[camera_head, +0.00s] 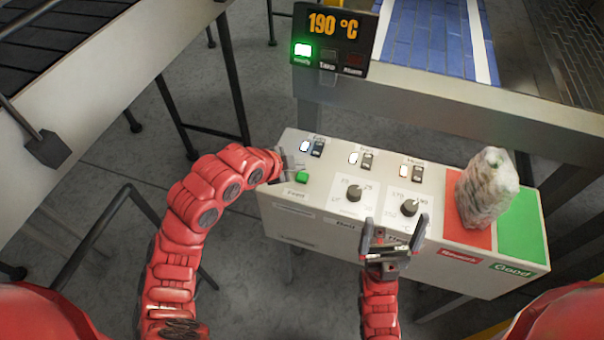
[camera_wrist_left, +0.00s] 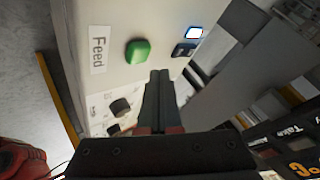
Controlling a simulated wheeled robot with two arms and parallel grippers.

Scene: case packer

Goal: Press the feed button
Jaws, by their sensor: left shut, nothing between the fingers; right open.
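The green feed button (camera_head: 302,177) is on the left end of the white control panel, above the label "Feed". It also shows in the left wrist view (camera_wrist_left: 138,51), next to the "Feed" label (camera_wrist_left: 98,49). My left gripper (camera_head: 290,167) is shut and empty, just above and left of the button in the head view. In the left wrist view, its fingertips (camera_wrist_left: 159,76) point just right of and below the button, and I cannot tell whether they touch the panel. My right gripper (camera_head: 394,233) is open and empty in front of the panel's dials.
The control panel (camera_head: 330,210) also carries switches and two black dials (camera_head: 353,194). A filled bag (camera_head: 487,187) stands on the red area (camera_head: 468,232), beside the green area (camera_head: 522,225). A display (camera_head: 334,40) reads 190 °C with a green light lit.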

